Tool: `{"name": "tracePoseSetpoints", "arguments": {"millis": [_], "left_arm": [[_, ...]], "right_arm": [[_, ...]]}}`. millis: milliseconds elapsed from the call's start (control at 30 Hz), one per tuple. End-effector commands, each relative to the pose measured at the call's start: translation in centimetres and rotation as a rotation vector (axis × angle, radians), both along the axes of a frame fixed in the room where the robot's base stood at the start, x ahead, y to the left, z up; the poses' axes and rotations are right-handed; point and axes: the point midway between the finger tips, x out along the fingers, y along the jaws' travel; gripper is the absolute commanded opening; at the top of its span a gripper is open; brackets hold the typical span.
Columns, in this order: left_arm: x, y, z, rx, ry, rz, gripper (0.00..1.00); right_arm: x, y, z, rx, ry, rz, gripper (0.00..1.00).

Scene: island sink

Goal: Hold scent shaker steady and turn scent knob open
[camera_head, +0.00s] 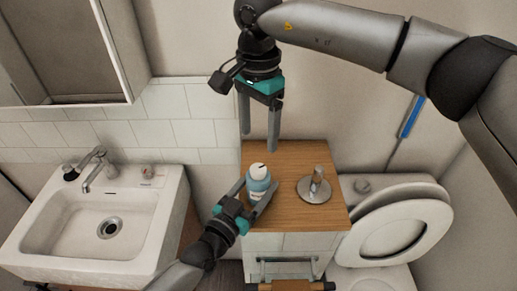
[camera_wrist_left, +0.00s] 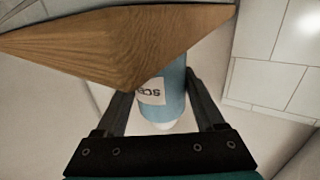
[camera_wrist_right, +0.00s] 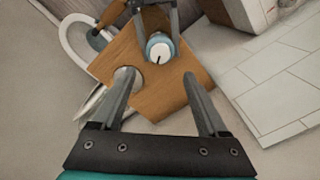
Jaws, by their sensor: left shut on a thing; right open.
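The scent shaker (camera_head: 258,184) is a light blue bottle with a white top. It stands upright on the wooden cabinet top (camera_head: 290,217). My left gripper (camera_head: 254,200) is shut around its body; the left wrist view shows the bottle (camera_wrist_left: 173,95) and its partly hidden label between the fingers. The scent knob (camera_head: 257,170) is the white round top with a dark mark; it also shows in the right wrist view (camera_wrist_right: 158,50). My right gripper (camera_head: 258,141) is open and empty, pointing down above and behind the shaker, apart from the knob.
A metal holder (camera_head: 315,187) with a round base stands right of the shaker. A white sink (camera_head: 90,226) with a faucet is at the left. A toilet (camera_head: 394,232) with its seat raised is at the right. A tiled wall (camera_head: 180,112) is behind.

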Motion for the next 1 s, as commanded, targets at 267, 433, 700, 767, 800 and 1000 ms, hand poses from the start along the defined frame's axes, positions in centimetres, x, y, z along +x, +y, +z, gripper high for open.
{"name": "tracePoseSetpoints", "arguments": {"millis": [267, 433, 700, 767, 800, 1000], "left_arm": [[0.0, 0.0, 0.0, 0.001, 0.001, 0.0, 0.06], [0.0, 0.0, 0.0, 0.001, 0.001, 0.0, 0.06], [0.0, 0.0, 0.0, 0.001, 0.001, 0.0, 0.77], [0.0, 0.0, 0.0, 0.001, 0.001, 0.0, 0.84], [0.0, 0.0, 0.0, 0.001, 0.001, 0.0, 0.89], [0.0, 0.0, 0.0, 0.0, 0.0, 0.0, 1.0]], "right_arm": [[0.0, 0.0, 2.8, 0.0, 0.0, 0.001, 0.77], [0.0, 0.0, 2.9, 0.0, 0.0, 0.001, 0.77], [0.0, 0.0, 2.9, 0.0, 0.0, 0.001, 0.77], [0.0, 0.0, 2.9, 0.0, 0.0, 0.001, 0.77], [0.0, 0.0, 2.9, 0.0, 0.0, 0.001, 0.77], [0.0, 0.0, 2.9, 0.0, 0.0, 0.001, 0.77]]}}
